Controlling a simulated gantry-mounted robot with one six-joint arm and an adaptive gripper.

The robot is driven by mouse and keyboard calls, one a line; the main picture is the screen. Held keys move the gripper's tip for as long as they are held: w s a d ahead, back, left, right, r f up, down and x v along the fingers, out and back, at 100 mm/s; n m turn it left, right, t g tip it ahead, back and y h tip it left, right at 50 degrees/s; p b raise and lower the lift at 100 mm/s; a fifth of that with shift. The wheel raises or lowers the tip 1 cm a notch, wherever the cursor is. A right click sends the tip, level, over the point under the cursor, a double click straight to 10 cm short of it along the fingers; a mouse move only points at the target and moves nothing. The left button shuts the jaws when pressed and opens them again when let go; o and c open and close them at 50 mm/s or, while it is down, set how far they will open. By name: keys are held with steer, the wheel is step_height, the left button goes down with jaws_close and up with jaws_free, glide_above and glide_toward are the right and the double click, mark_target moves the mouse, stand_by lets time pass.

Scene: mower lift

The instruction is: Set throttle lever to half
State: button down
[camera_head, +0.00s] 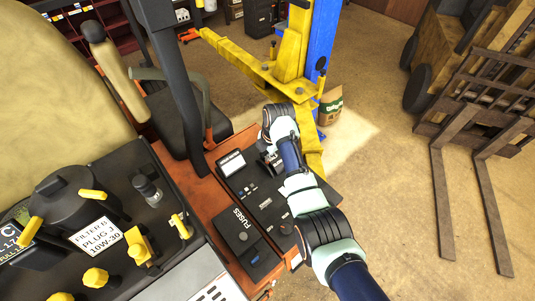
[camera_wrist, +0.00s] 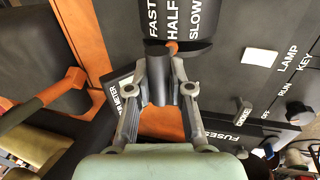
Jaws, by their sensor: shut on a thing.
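The throttle labels FAST, HALF and SLOW stand in a row on the black control panel (camera_wrist: 245,80) at the top of the wrist view. A small orange part of the throttle lever (camera_wrist: 172,47) shows beyond the fingertips, in line with the HALF label.
A choke knob (camera_wrist: 242,107) and key switch (camera_wrist: 299,113) sit right of my gripper in the wrist view. A seat with an armrest (camera_head: 170,77) stands close by. The engine (camera_head: 70,200) is at left, a yellow lift post (camera_head: 293,50) beyond.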

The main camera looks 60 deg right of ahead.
steer(key=c, duration=1.1)
jaws_free()
steer(key=shift+o, duration=0.2)
steer(key=shift+r, duration=0.1)
steer(key=v, duration=1.2)
